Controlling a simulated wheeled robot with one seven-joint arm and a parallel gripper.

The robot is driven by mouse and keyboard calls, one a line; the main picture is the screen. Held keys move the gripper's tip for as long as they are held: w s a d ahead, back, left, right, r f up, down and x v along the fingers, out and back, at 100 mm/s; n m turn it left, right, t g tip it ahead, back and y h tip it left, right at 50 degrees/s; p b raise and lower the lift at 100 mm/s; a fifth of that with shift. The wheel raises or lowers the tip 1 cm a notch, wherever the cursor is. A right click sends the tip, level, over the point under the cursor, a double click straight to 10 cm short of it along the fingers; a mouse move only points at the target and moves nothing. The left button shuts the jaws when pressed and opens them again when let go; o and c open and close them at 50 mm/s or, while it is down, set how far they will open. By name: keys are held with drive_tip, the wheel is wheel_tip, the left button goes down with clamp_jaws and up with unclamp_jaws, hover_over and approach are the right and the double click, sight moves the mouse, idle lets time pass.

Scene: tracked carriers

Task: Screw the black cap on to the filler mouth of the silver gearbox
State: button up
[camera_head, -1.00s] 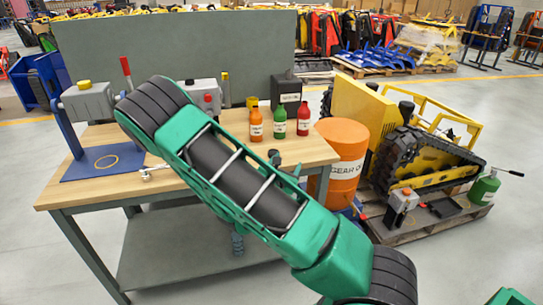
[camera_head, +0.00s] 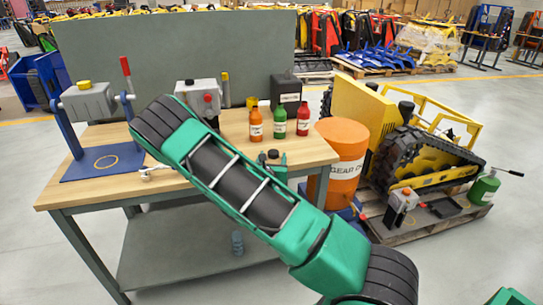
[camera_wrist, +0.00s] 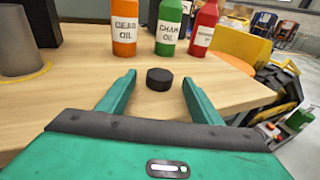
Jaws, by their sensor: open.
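The black cap (camera_wrist: 159,79) sits flat on the wooden bench top, between and just beyond my gripper's fingertips in the wrist view. In the head view it is a small dark disc (camera_head: 273,153) near the bench's front edge. My gripper (camera_wrist: 157,80) is open, one teal finger on each side of the cap, with gaps showing on both sides. The silver gearbox (camera_head: 88,103) is held on a blue stand at the left of the bench, with a yellow piece on its top. I cannot make out its filler mouth.
Orange (camera_head: 256,125), green (camera_head: 281,122) and red (camera_head: 303,120) bottles stand behind the cap. A silver tool (camera_head: 155,172) lies near the front edge. An orange drum (camera_head: 342,150) stands right of the bench.

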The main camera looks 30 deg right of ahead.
sight(273, 153)
drive_tip(key=shift+x, duration=1.9)
drive_tip(key=shift+r, duration=0.2)
drive_tip(key=shift+c, duration=0.7)
drive_tip(key=c, duration=0.9)
drive_tip(key=shift+r, duration=0.1)
